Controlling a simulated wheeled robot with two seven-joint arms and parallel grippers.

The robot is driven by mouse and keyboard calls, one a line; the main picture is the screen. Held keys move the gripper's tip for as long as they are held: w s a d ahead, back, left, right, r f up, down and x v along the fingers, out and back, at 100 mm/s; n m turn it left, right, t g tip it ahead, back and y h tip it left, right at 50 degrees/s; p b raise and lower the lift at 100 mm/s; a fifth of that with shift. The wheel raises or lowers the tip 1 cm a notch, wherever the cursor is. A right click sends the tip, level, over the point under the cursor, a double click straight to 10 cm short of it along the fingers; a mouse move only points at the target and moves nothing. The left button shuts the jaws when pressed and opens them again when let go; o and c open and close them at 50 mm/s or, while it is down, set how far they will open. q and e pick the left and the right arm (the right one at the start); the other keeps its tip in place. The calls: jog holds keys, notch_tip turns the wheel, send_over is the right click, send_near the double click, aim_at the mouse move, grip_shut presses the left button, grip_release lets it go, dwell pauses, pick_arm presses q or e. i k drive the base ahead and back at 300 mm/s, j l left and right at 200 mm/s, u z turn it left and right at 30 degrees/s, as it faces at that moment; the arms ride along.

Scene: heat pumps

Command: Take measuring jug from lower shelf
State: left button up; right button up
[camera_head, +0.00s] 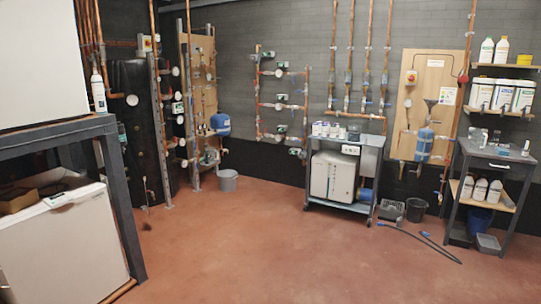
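A dark workbench (497,160) stands at the far right. Its wooden lower shelf (456,190) holds several white containers (480,190) side by side. They are too small to tell whether one of them is a measuring jug. A clear vessel (478,136) stands on the bench top, but I cannot tell if it is a jug. Neither of my grippers shows in the head view.
A wheeled cart (345,172) stands left of the bench. A crate (391,210), a black bucket (416,209) and a hose (425,241) are on the floor between them. A dark-framed table (60,133) is at left. The middle red floor (250,245) is clear.

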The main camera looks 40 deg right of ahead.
aim_at(213, 151)
jog(key=z, duration=1)
jog(key=i+z, duration=0.1)
jog(key=i, duration=5.95)
